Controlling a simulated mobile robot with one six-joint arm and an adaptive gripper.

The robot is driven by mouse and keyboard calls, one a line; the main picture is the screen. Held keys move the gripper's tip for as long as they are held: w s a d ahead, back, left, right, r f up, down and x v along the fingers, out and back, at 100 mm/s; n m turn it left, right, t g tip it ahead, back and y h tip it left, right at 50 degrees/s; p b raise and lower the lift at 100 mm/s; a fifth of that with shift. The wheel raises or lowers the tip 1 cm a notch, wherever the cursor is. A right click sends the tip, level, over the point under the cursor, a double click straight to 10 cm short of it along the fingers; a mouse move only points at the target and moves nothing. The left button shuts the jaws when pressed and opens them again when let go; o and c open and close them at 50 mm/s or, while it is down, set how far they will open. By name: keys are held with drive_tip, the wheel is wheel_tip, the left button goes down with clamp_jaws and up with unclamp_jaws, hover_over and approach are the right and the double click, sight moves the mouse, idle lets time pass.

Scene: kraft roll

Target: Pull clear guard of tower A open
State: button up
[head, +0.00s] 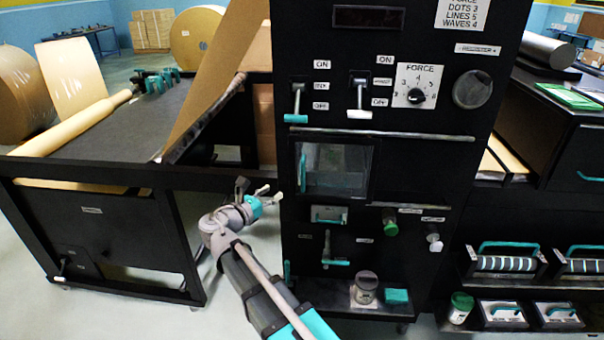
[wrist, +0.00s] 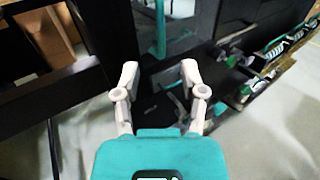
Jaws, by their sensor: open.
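The clear guard (head: 340,170) is a see-through panel in the front of the black tower, and it looks shut in its frame. Its upright teal handle (head: 303,172) is along the guard's left edge. My gripper (head: 268,194) is open and empty, just left of the tower and a little below the handle. In the wrist view, the teal handle (wrist: 160,30) stands beyond the gap between the open fingers (wrist: 159,75), apart from them. Part of the guard (wrist: 190,25) shows right of the handle there.
A grey bar (head: 390,134) runs across the tower above the guard, below two levers and a force dial (head: 416,96). A lower shelf (head: 330,297) holds a jar and a teal block. A black table (head: 110,175) stands left, with a floor gap between.

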hover_over(302, 190)
drive_tip(key=shift+w+d, duration=0.1)
drive_tip(key=shift+w, duration=0.25)
idle(0.7)
clamp_jaws()
drive_tip(key=shift+a, duration=0.35)
drive_tip(key=shift+d, duration=0.3)
drive_tip(key=shift+s, duration=0.1)
